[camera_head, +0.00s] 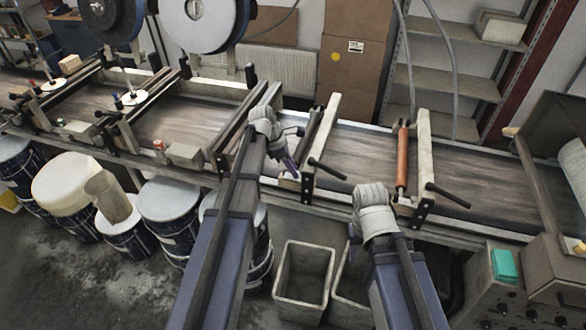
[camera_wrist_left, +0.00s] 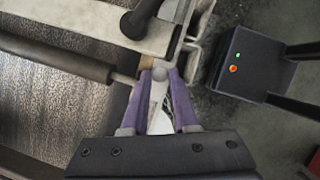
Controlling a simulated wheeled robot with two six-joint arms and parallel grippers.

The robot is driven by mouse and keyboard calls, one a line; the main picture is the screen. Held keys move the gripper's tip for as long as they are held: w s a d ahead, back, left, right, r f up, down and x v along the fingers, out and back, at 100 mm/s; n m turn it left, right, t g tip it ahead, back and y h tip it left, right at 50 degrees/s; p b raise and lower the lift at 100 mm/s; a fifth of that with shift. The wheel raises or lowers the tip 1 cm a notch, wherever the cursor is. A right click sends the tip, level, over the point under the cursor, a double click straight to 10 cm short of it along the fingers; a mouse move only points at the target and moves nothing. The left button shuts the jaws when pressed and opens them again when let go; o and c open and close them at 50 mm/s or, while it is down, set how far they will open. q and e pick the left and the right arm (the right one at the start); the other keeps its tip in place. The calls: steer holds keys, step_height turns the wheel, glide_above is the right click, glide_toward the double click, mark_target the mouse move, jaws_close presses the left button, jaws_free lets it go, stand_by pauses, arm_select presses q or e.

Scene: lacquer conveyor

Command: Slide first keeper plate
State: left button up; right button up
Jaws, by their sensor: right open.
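My left gripper (camera_head: 290,163), with purple fingers, is at the near end of the left roller stand (camera_head: 322,140) on the conveyor. In the left wrist view the gripper (camera_wrist_left: 160,70) has its fingertips on both sides of a pale rounded knob on a narrow light plate (camera_wrist_left: 157,97), apparently the keeper plate, and looks shut on it. The plate sits beside the end of a dark roller (camera_wrist_left: 60,55). My right gripper (camera_head: 373,196) is near the conveyor's front edge, left of the second stand; its fingers are mostly hidden behind the wrist.
A second stand (camera_head: 424,165) holds a copper-coloured roller (camera_head: 403,162). Black handles (camera_head: 328,168) stick out from the stands. Grey bins (camera_head: 305,270) stand below the conveyor, paint drums (camera_head: 170,208) at left. A control box with a green item (camera_head: 505,265) is at right.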

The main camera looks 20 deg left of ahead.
arm_select(q)
jaws_close()
stand_by(0.9)
